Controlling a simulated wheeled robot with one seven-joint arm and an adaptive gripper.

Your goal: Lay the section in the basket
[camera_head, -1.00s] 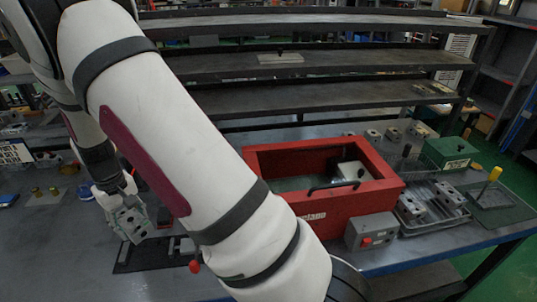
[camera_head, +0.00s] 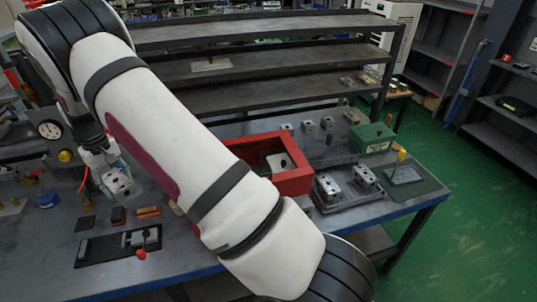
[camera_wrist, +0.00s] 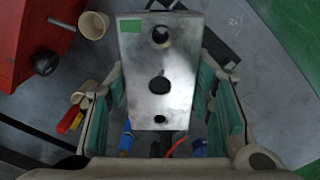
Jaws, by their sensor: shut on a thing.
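My gripper (camera_head: 112,172) is at the left of the head view, above the bench. It is shut on a grey metal block, the section (camera_head: 118,182). In the wrist view the section (camera_wrist: 158,62) sits between the teal finger pads of my gripper (camera_wrist: 160,110); its face shows dark round holes and a green patch. A low wire-sided tray (camera_head: 330,208), perhaps the basket, stands on the right part of the bench, away from my gripper. Grey blocks (camera_head: 362,176) stand in it. My arm hides part of the bench between.
A red open box (camera_head: 303,180) with a pale part inside stands mid-bench, partly behind my arm. Behind the tray are a green box (camera_head: 372,138) and several small blocks. A yellow-handled tool (camera_head: 401,156) stands on a dark mat at right. A red-knobbed lever (camera_head: 140,253) is in front.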

